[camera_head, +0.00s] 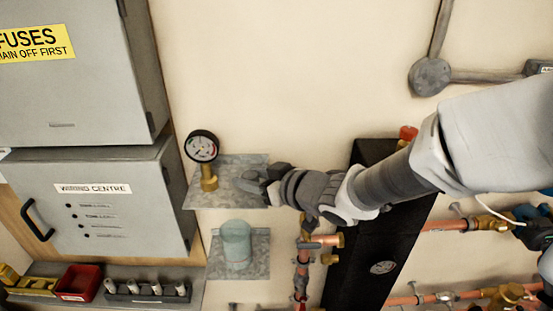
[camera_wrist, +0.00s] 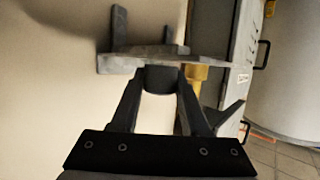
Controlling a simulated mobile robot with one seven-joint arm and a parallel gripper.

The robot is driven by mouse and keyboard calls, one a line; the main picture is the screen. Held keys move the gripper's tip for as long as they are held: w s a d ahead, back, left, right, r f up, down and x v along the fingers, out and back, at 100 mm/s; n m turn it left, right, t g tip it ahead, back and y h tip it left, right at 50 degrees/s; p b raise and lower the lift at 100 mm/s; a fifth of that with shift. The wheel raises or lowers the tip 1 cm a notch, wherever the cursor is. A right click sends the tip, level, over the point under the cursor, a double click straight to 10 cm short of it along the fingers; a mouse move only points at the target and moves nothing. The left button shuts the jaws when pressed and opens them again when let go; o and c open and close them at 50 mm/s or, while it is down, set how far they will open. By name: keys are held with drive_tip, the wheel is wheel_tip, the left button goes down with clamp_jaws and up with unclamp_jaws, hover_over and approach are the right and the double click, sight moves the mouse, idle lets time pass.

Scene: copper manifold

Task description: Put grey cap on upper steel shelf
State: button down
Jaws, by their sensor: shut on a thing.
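The upper steel shelf (camera_head: 228,168) is a small galvanised plate on the wall, left of centre in the head view. My gripper (camera_head: 254,183) reaches in from the right, with its fingertips at the shelf's right part. In the wrist view my gripper (camera_wrist: 160,84) is shut on a dark grey piece, which I take to be the grey cap (camera_wrist: 160,79). A grey plate edge, seemingly the shelf (camera_wrist: 118,63), lies just beyond it. I cannot tell whether the cap touches the shelf. In the head view the fingers largely hide the cap.
A pressure gauge (camera_head: 202,147) on a brass fitting stands on the shelf's left part. A translucent cup (camera_head: 236,246) stands on the lower shelf (camera_head: 260,270). Grey cabinets (camera_head: 95,225) are to the left. Copper pipes (camera_head: 303,262) and a black panel (camera_head: 352,270) are to the right.

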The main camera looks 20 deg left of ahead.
drive_tip(key=shift+f, duration=0.2)
drive_tip(key=shift+f, duration=0.15)
drive_tip(key=shift+c, duration=2)
unclamp_jaws()
drive_tip(key=shift+r, duration=0.4)
drive_tip(key=p+v, duration=0.3)
drive_tip(key=v, duration=0.9)
drive_tip(key=shift+f, duration=0.15)
